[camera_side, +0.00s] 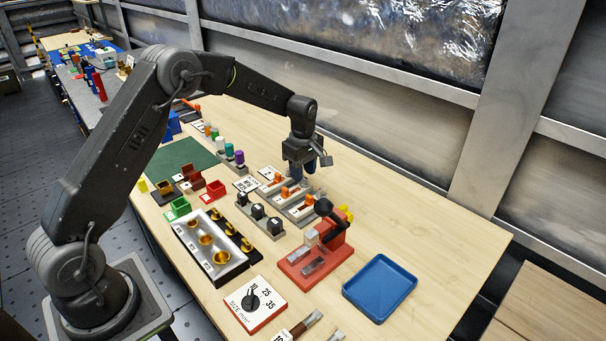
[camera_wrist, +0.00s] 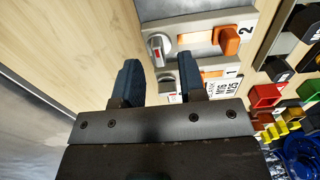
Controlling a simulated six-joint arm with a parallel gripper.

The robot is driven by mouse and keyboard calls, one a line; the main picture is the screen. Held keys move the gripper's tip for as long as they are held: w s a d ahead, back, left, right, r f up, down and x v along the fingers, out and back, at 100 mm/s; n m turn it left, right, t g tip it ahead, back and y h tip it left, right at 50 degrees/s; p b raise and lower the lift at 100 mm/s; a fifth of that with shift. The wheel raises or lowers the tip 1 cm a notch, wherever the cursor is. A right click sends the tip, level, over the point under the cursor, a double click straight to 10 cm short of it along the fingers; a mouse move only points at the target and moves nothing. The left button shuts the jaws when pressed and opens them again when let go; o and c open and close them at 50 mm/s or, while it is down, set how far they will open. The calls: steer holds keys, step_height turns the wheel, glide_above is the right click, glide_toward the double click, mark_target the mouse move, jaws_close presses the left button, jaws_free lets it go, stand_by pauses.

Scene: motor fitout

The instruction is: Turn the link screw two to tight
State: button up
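In the wrist view a grey link base marked 2 (camera_wrist: 199,40) carries a round pale screw knob (camera_wrist: 157,46) with a red mark and an orange link (camera_wrist: 228,41). A second base marked 1 lies below it, with its own knob (camera_wrist: 165,75) partly hidden by my gripper. My gripper (camera_wrist: 159,60) is open, its two blue fingers well apart with nothing visibly held. The knob marked 2 appears just beyond the fingertips, between their lines. In the side view my gripper (camera_side: 303,173) hangs over the far end of the link bases (camera_side: 301,207); it hides some knobs there.
A red fixture (camera_side: 318,262) with a black handle stands in front, beside a blue tray (camera_side: 380,287). Black switches (camera_side: 258,212), a metal tray of brass cups (camera_side: 211,243) and small coloured bins (camera_side: 215,190) lie to the left. Bare table lies behind, toward the wall.

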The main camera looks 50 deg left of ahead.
steer(key=shift+f, duration=0.75)
steer(key=shift+c, duration=0.4)
jaws_close()
